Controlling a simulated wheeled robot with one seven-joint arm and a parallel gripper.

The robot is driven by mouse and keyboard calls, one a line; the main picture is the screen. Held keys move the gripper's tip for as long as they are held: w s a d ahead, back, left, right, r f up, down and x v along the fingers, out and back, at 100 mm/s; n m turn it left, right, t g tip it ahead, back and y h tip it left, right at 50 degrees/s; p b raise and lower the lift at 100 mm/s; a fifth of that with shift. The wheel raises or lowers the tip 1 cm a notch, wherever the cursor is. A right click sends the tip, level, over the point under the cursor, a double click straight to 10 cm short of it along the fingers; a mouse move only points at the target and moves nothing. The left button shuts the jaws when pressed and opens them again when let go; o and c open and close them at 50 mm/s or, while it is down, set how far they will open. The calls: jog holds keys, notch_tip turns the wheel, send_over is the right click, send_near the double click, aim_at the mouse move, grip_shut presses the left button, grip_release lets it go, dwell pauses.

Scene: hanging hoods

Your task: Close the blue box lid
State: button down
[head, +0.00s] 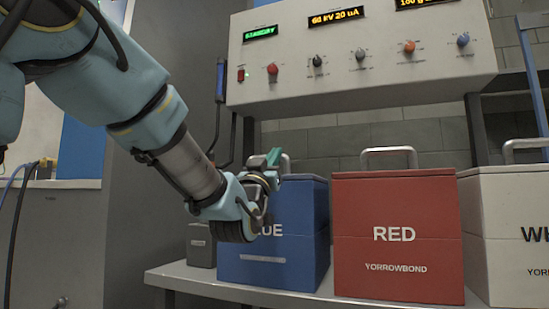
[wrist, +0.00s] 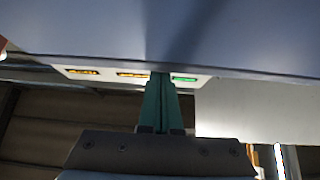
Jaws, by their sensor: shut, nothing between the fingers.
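The blue box (head: 275,272) stands on the bench in the head view, left of the red box. Its lid (head: 312,181) looks down on the box, about level with the red box's top, but my arm hides its left part and front edge, so I cannot tell if it is fully seated. Its metal handle shows partly behind my gripper. My gripper (head: 274,156) is at the box's upper front, with teal fingers shut, empty and pointing up. In the wrist view the shut fingers (wrist: 161,77) reach the edge of a broad blue-grey surface (wrist: 240,35), probably the lid; contact is unclear.
The red box (head: 398,275) stands close on the right, with a white box (head: 508,260) beyond it. A small grey box (head: 201,245) is on the left. A control panel hood (head: 360,80) with knobs and displays hangs above the boxes.

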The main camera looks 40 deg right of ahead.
jog(key=shift+d+f, duration=0.1)
jog(key=shift+f, duration=0.75)
jog(key=r+p+v, duration=0.1)
jog(key=p+v, duration=0.1)
jog(key=v, duration=0.8)
jog(key=shift+s+a, duration=0.2)
jog(key=shift+a, duration=0.15)
